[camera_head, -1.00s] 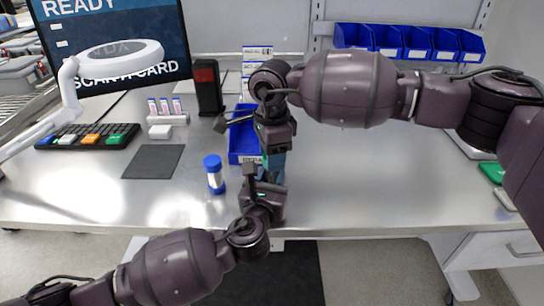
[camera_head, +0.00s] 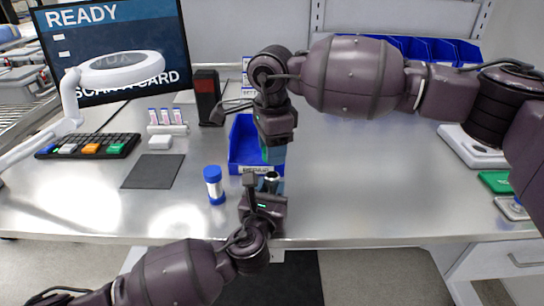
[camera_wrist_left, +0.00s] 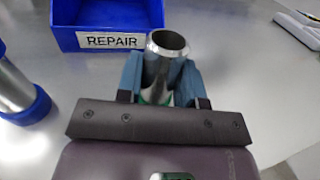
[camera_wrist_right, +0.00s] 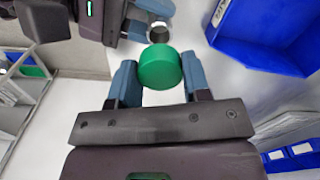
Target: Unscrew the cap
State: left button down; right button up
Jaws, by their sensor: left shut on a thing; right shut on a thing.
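A metal tube (camera_wrist_left: 165,62) with an open, bare rim and some green lower down stands between the fingers of my left gripper (camera_wrist_left: 160,82), which is shut on it. The tube's top also shows in the head view (camera_head: 272,177). A green cap (camera_wrist_right: 160,67) is held between the fingertips of my right gripper (camera_wrist_right: 157,82), which is shut on it. The cap is off the tube and apart from it.
A blue REPAIR bin (camera_head: 240,145) stands just behind the grippers. A blue-capped cylinder (camera_head: 214,187) stands to their left. A dark mat (camera_head: 153,171), keyboard (camera_head: 90,146) and vial rack (camera_head: 168,128) lie farther left. The bench on the right is mostly clear.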

pick_arm(q)
jog(key=c, duration=0.7)
grip_release()
